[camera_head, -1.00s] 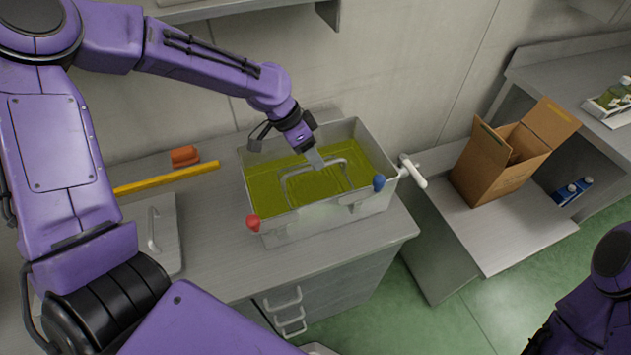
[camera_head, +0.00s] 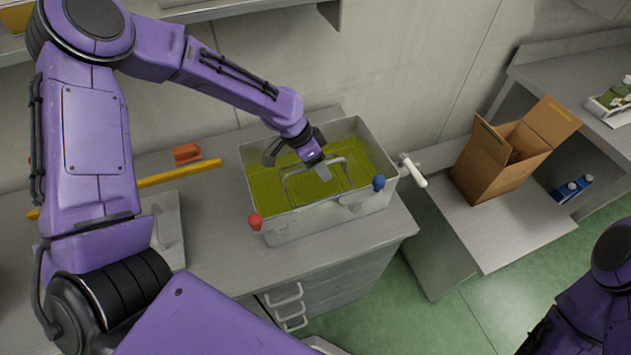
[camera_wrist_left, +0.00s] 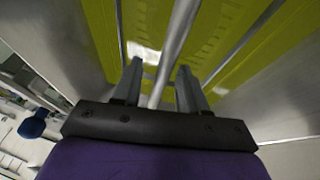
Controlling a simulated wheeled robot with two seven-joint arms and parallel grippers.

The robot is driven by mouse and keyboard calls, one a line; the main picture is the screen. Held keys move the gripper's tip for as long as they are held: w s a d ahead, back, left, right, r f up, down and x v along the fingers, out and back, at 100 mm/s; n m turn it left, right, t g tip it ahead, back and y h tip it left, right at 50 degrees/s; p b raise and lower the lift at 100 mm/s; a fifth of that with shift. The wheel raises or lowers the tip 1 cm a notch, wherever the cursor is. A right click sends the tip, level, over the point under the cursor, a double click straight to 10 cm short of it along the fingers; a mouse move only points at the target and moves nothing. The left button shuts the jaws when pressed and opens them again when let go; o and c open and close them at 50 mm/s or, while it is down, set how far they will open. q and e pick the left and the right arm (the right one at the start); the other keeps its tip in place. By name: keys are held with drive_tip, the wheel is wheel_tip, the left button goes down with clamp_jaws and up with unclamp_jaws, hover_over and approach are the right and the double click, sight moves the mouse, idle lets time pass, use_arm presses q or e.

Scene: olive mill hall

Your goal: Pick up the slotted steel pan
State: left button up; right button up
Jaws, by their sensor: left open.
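The slotted steel pan (camera_head: 318,189) lies in green-yellow oil inside a grey steel tank (camera_head: 330,222) on the counter. Its bent steel handle (camera_head: 287,187) stands up above the oil. In the left wrist view the handle bar (camera_wrist_left: 176,45) runs between the two fingers, and slots show faintly below. My left gripper (camera_head: 321,172) is over the tank at the handle. In the wrist view the same gripper (camera_wrist_left: 159,88) is open, its fingers on either side of the bar; I cannot tell whether they touch it. My right gripper is out of view; only part of that arm shows at bottom right.
The tank has a red knob (camera_head: 255,221), a blue knob (camera_head: 379,183) and a white-handled tap (camera_head: 413,171). A yellow bar (camera_head: 180,174) and an orange block (camera_head: 187,153) lie left. A cardboard box (camera_head: 497,172) stands on a lower table right. A shelf (camera_head: 240,12) hangs above.

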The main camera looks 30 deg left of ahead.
use_arm(q)
drive_tip(key=shift+c, duration=0.2)
clamp_jaws()
